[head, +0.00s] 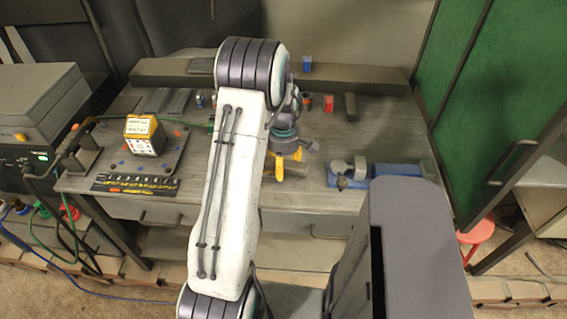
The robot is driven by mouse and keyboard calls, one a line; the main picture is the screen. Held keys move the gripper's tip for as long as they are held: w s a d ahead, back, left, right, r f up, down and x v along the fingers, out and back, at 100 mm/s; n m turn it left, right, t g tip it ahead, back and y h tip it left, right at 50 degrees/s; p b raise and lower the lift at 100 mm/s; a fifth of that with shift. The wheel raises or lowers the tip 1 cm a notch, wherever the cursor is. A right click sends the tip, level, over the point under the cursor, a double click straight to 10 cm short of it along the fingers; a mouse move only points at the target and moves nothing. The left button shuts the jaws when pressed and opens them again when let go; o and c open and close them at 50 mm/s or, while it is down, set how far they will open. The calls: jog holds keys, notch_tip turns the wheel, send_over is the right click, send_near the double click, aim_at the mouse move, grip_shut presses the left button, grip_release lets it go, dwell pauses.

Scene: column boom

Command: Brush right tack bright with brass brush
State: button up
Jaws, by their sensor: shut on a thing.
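My gripper (288,152) is over the middle of the workbench (320,195), to the right of the work plate. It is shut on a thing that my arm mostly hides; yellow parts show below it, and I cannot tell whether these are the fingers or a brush. The brass brush is not clearly made out. A grey metal plate (172,160) lies on the left of the bench, with blue and orange spots and a labelled dark and yellow cube (145,135) on it. I cannot make out the right tack.
A blue and grey vise (390,176) stands on the bench at the right. A red block (328,103) and a blue can (306,63) are at the back. A machine (38,103) stands at the left. A green screen (500,100) bounds the right. A black strip (135,186) lies at the front.

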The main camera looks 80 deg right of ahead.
jog(key=shift+w+d+r+p, duration=0.1)
jog(key=shift+d+p, duration=0.3)
jog(key=shift+d, duration=0.7)
jog(key=shift+a+b, duration=0.45)
jog(key=shift+a, duration=0.1)
jog(key=shift+s+d+r+p, duration=0.1)
jog(key=shift+s+r+p, duration=0.25)
jog(key=shift+r+p, duration=0.5)
jog(key=shift+s+a+r+p, duration=0.1)
jog(key=shift+s+r+p, duration=0.3)
jog(key=shift+r, duration=0.7)
jog(key=shift+s+d+r+p, duration=0.1)
jog(key=shift+s+r+p, duration=0.2)
jog(key=shift+r+p, duration=0.55)
jog(key=shift+r, duration=0.15)
